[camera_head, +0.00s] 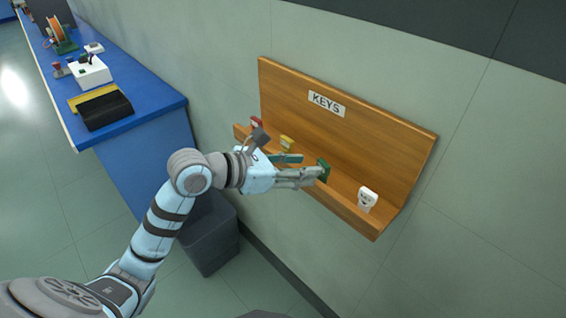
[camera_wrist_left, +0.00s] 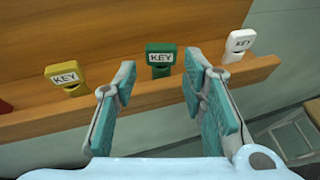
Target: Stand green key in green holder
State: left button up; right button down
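The green key (camera_head: 323,170) stands upright at the wooden key shelf, with its white KEY label facing out in the left wrist view (camera_wrist_left: 160,56). Its lower end meets the shelf's front ledge. I cannot make out a separate green holder under it. My left gripper (camera_head: 308,166) is open just in front of the green key. In the left wrist view its two teal-padded fingers (camera_wrist_left: 160,72) lie left and right of the key, with a gap on both sides and nothing held. My right gripper is not in view.
The wooden shelf (camera_head: 395,140) on the wall also holds a red key (camera_head: 256,122), a yellow key (camera_head: 287,143) and a white key (camera_head: 367,198). A blue bench (camera_head: 150,105) with several items stands at left. A dark bin (camera_head: 210,235) stands on the floor below.

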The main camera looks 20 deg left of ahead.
pick_arm(q)
jog(key=v, duration=0.4)
jog(key=shift+s+r, duration=0.1)
dwell(0.3)
